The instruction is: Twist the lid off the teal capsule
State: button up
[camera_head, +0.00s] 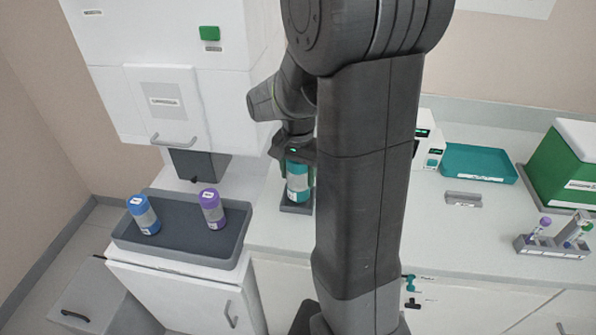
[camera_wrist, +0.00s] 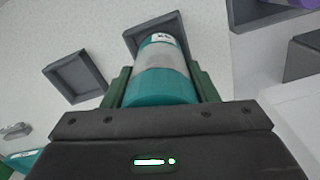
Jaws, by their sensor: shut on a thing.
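The teal capsule (camera_head: 297,184) has teal ends and a pale label band, and looks upright over a grey square holder (camera_head: 290,208) on the counter. In the head view I cannot tell how deep its base sits in the holder. My gripper (camera_head: 299,168) points down from above and is shut on the capsule's upper end. In the wrist view its green fingers (camera_wrist: 162,88) flank the teal near end of the capsule (camera_wrist: 165,62). The lid's seam is not clear, so I cannot tell whether the lid has turned.
A dark tray (camera_head: 180,253) at left holds a blue capsule (camera_head: 143,214) and a purple capsule (camera_head: 212,208). A second empty square holder (camera_wrist: 52,74) shows in the wrist view. A teal tray (camera_head: 480,160), green box (camera_head: 558,152) and tube rack (camera_head: 552,248) stand at right.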

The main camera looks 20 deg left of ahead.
jog(key=shift+f, duration=0.3)
dwell(0.4)
jog(key=shift+f+b, duration=0.5)
dwell(0.3)
